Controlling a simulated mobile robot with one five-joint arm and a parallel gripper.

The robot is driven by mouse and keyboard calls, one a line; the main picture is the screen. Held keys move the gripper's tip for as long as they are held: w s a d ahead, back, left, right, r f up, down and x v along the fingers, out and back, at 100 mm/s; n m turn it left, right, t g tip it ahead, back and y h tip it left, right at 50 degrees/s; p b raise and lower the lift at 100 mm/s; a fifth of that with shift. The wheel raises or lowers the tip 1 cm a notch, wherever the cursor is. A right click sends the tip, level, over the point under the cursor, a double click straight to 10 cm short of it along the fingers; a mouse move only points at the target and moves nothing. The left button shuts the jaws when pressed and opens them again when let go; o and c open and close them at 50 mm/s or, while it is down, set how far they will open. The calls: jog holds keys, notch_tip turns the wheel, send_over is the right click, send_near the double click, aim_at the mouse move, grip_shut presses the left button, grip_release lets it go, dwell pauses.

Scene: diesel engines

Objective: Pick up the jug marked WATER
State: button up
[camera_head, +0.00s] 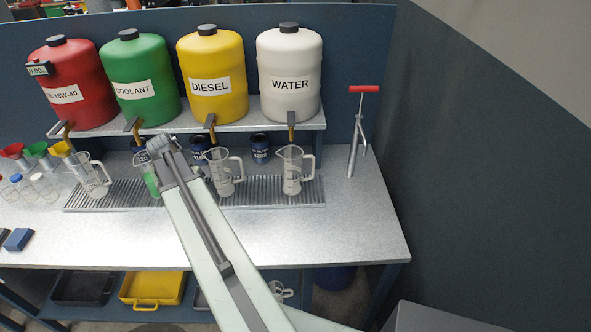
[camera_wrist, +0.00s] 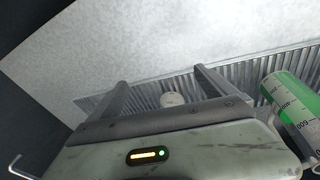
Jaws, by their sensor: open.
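The word WATER shows on a white tank (camera_head: 290,84) at the right end of the shelf, with a tap below it. A clear graduated jug with a handle (camera_head: 292,172) stands upright on the ribbed drip tray under that tap. I cannot read a name on it. My gripper (camera_wrist: 160,78) is open in the wrist view, over the drip tray's edge, with nothing held. A small pale round thing (camera_wrist: 172,100) shows between the fingers, apart from them. In the head view my arm reaches over the bench; its fingers cannot be made out.
A jug with green (camera_head: 151,181) is partly hidden behind my arm; it also shows at the right in the wrist view (camera_wrist: 294,108). Other clear jugs (camera_head: 222,172) stand nearby on the drip tray (camera_head: 250,198). A red-handled tool (camera_head: 362,125) stands at right.

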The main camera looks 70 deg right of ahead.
aim_at(282, 157)
jog(key=s+d+r+m, duration=0.1)
jog(key=s+d+m, duration=0.3)
jog(key=s+d, duration=0.3)
jog(key=s+d+r+m+g+p, duration=0.1)
jog(key=s+d+m, duration=0.3)
jog(key=d, duration=0.5)
jog(key=s+d+r+m+h, duration=0.1)
jog(key=s+d+m, duration=0.3)
jog(key=s+d, duration=0.4)
jog(key=shift+s+r+g+p, duration=0.15)
jog(key=shift+s+g+p, duration=0.15)
jog(key=shift+s, duration=0.55)
jog(key=b+x, duration=0.5)
jog(key=shift+s+d+f, duration=0.1)
jog(key=shift+d+f, duration=0.15)
jog(key=shift+r, duration=0.2)
jog(key=c, duration=1.5)
jog(key=shift+r, duration=0.1)
